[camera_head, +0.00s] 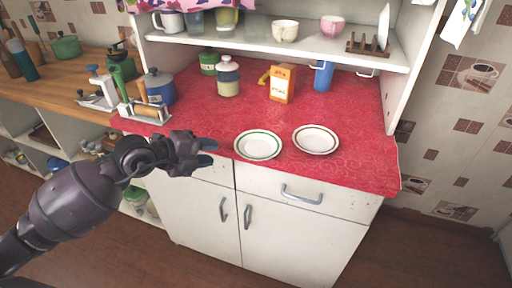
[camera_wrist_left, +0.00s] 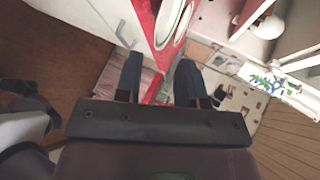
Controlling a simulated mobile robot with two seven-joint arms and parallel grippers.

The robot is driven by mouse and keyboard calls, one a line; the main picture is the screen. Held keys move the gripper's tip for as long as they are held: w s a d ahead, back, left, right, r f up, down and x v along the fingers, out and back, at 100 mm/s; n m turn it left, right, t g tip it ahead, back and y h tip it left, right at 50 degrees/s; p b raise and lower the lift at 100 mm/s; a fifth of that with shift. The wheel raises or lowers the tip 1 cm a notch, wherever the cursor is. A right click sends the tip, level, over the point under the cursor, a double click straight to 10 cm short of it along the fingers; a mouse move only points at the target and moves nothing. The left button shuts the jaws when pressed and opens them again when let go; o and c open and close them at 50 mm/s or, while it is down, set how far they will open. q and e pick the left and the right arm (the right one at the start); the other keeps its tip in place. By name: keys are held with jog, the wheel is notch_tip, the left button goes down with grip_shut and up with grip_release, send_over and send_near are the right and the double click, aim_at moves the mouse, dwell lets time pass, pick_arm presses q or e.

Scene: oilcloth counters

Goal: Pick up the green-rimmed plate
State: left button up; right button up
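The green-rimmed plate (camera_head: 258,145) lies flat near the front edge of the red counter, left of a brown-rimmed plate (camera_head: 316,139). My left gripper (camera_head: 210,152) is just left of the green-rimmed plate, near the counter's front edge, apart from it. In the left wrist view its two dark fingers (camera_wrist_left: 160,80) are spread with nothing held between them. My right gripper is not seen.
Behind the plates stand a glass jar (camera_head: 228,77), an orange box (camera_head: 282,83) and a blue cup (camera_head: 322,76). The counter right of the plates is clear.

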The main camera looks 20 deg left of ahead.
aim_at(258, 146)
pick_arm(q)
jog(key=x, duration=0.5)
jog(key=b+x, duration=0.1)
jog(key=x, duration=0.2)
jog(key=shift+s+d+f, duration=0.15)
jog(key=shift+d+f, duration=0.25)
grip_shut()
